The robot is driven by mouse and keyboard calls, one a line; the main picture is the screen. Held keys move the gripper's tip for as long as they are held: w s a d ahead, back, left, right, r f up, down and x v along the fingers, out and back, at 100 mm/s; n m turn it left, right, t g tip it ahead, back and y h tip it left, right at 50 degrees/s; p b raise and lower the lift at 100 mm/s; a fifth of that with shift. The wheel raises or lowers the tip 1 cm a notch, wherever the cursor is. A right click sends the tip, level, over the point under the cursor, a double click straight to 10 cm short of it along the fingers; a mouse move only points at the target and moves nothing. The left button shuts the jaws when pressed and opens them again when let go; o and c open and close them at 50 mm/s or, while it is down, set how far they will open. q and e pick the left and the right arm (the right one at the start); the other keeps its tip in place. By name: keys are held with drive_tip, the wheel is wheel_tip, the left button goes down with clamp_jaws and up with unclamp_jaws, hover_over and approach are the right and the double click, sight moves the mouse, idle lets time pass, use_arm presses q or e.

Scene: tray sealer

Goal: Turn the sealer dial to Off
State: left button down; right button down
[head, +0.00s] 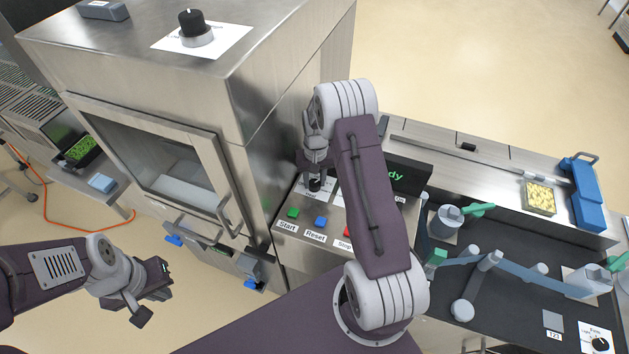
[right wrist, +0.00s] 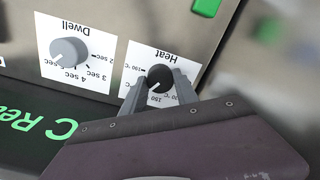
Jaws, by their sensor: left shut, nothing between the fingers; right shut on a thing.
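The heat dial is a black knob (right wrist: 159,78) on a white plate printed "Heat" with temperature marks, on the sealer's sloped panel. Its white pointer line aims to the lower left in the right wrist view, about between the 100 and 150 marks. No Off mark is readable, as the fingers and my gripper body cover part of the plate. My right gripper (right wrist: 155,91) is shut on this knob; in the head view the gripper (head: 315,170) points down onto the panel. My left gripper (head: 145,300) is shut and empty, low at the left, away from the panel.
A grey Dwell dial (right wrist: 68,52) sits beside the heat dial. Green Start (head: 293,212), blue Reset (head: 321,221) and a red Stop button lie just below. Another black dial (head: 192,23) is on top of the steel housing. A conveyor with a filled tray (head: 539,198) stands right.

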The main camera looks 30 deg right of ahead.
drive_tip(key=n, duration=0.5)
drive_tip(key=shift+w+n+b, duration=0.1)
drive_tip(key=shift+n+b, duration=0.2)
drive_tip(key=shift+b, duration=0.1)
drive_tip(key=n, duration=1.2)
drive_tip(key=shift+r+n+b, duration=0.1)
drive_tip(key=shift+n+b, duration=0.2)
drive_tip(key=shift+b, duration=0.05)
drive_tip(key=n, duration=0.5)
drive_tip(key=shift+n, duration=0.4)
drive_tip(key=c, duration=0.9)
unclamp_jaws()
drive_tip(key=shift+c, duration=0.2)
